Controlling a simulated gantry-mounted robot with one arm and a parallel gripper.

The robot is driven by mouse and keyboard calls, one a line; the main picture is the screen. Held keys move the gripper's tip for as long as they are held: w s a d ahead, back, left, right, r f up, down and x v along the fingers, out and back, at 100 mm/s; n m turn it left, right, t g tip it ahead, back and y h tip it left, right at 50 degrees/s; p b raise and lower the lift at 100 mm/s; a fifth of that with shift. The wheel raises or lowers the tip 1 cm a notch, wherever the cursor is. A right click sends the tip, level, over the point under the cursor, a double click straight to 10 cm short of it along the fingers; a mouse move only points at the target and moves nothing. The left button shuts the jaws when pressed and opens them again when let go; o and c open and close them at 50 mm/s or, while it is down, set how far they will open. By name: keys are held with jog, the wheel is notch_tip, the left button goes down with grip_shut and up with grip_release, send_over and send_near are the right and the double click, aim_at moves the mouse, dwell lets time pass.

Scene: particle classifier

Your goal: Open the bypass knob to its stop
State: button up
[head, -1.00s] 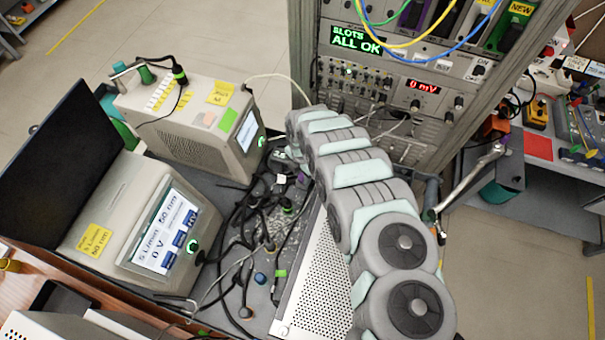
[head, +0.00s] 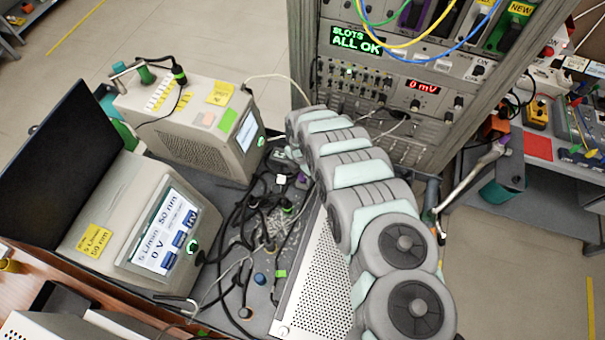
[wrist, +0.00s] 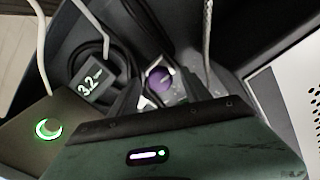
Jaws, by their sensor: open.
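The purple-topped knob (wrist: 160,78) shows in the wrist view between the fingertips of my gripper (wrist: 158,76). The metal fingers stand on both sides of it, apart from each other. My gripper is open; I cannot tell whether either finger touches the knob. The knob's lower part and base are hidden by the fingers and the dark gripper body. In the head view, a small purple spot (head: 302,178) shows beside the far end of my arm, where my gripper is mostly hidden.
In the head view, tangled black cables (head: 240,225) lie between the beige instruments (head: 140,215) and a perforated panel (head: 320,285). A rack (head: 400,90) stands behind.

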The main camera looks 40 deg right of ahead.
aim_at(302, 177)
notch_tip(302, 177, up, 11)
dwell(0.7)
dwell(0.5)
